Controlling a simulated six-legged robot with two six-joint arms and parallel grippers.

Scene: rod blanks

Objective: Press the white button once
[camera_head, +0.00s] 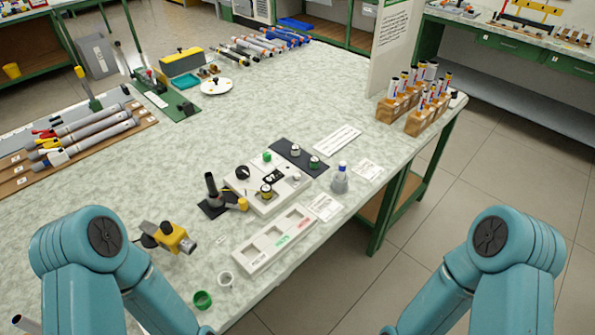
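A white control box (255,201) stands near the middle of the table. My teal arms show at lower left and lower right; both grippers are out of frame.
A white three-slot tray (262,257) lies in front of the box. A dark stand (212,196), a yellow tool (170,238) and a blue-capped bottle (341,178) are nearby. Wooden blocks (414,122) hold rods at the right. The table middle is clear behind the box.

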